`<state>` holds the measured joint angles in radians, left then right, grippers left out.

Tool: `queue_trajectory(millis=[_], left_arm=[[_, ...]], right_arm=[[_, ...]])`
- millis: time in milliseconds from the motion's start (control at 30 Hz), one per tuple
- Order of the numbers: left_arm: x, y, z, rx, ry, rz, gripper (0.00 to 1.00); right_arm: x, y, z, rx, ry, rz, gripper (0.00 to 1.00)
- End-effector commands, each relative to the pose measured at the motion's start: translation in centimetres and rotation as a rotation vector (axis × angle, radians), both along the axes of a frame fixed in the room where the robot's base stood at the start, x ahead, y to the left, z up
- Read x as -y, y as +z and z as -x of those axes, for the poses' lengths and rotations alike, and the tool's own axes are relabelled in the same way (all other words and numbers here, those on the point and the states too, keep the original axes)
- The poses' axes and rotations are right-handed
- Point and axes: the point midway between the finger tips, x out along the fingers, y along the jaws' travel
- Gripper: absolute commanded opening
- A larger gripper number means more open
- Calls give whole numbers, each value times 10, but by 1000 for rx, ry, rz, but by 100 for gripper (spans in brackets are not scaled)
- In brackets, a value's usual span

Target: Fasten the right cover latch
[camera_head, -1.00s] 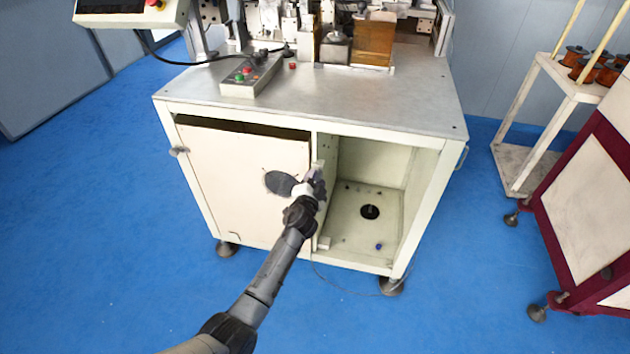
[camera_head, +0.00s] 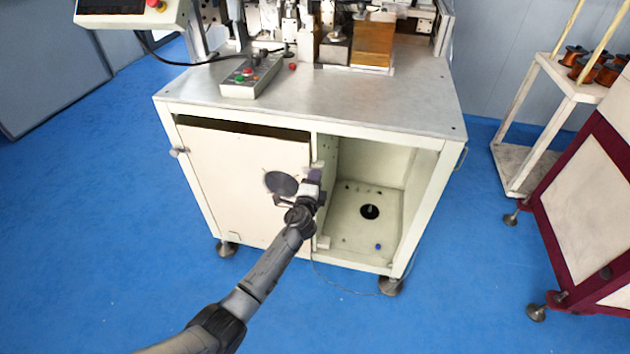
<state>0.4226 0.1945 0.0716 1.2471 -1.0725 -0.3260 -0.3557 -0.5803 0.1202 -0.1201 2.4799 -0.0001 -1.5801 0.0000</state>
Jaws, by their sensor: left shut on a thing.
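The pale cover panel (camera_head: 225,185) with a dark round disc (camera_head: 281,183) closes the left half of the machine's base, with a dark gap along its top edge. The left cover latch (camera_head: 179,151) sticks out at its left edge. The right cover latch (camera_head: 317,167) is at the panel's right edge, beside the middle post, and is mostly hidden by my gripper. My left gripper (camera_head: 315,175) is shut on this latch. The latch's exact angle cannot be told. My right gripper is not in view.
The right bay (camera_head: 365,225) of the base is open and has a dark hole in its floor. The metal worktop (camera_head: 400,100) carries a button box (camera_head: 250,77) and the winder. A spool rack (camera_head: 548,110) and a red-and-white cabinet (camera_head: 590,200) stand at the right. Blue floor lies free in front.

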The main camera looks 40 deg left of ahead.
Motion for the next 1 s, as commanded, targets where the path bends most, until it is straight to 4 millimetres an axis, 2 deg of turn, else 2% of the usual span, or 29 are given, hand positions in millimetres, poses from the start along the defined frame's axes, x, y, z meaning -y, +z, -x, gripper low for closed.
queue_trajectory(millis=[467, 500, 700, 767, 1000], left_arm=[[0, 0, 0, -5, 0, -12, 12], [0, 0, 0, -5, 0, -12, 37], [0, 0, 0, -5, 0, -12, 56], [0, 0, 0, -5, 0, -12, 61], [0, 0, 1, -5, 0, -11, 61]], right_arm=[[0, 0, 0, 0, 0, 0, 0], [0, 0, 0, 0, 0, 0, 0], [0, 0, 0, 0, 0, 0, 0], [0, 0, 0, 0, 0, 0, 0], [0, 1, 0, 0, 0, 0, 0]])
